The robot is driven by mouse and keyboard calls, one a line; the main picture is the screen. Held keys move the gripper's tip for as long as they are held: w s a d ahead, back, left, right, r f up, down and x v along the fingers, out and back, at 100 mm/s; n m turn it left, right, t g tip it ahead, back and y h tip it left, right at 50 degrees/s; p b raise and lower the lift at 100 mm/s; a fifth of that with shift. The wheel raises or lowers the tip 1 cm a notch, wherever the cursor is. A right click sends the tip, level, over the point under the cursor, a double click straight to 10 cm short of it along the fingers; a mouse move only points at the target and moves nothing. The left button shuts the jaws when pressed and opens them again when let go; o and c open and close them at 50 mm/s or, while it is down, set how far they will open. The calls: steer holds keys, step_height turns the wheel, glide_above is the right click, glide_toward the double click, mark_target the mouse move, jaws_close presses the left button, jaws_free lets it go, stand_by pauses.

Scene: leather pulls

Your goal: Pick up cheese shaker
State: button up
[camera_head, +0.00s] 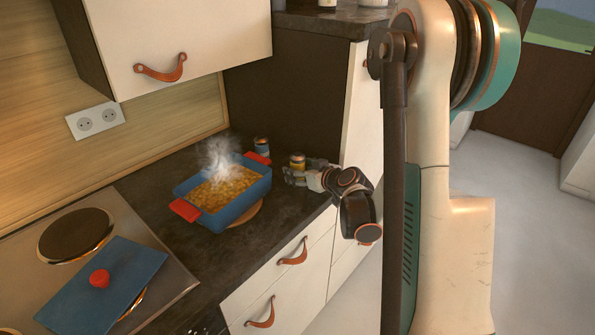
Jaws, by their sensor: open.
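Two small shaker-like jars stand on the dark counter behind and right of the blue baking dish. One jar (262,146) has a blue body and a brownish top and is near the dark side panel. The other jar (297,160) has an orange-brown top and is right at my gripper. I cannot tell from their small size which one is the cheese shaker. My gripper (288,175) is open, low over the counter, with its fingers pointing left. The fingers hide the lower part of the nearer jar, and I cannot tell whether they touch it.
A blue baking dish (226,214) with red handles and steaming food sits on a round wooden board (247,217), left of my gripper. A blue lid (103,286) with a red knob lies on the cooktop (163,268). A wall cabinet hangs above.

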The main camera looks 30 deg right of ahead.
steer(key=shift+x, duration=1.05)
steer(key=c, duration=1.2)
steer(key=shift+r, duration=0.1)
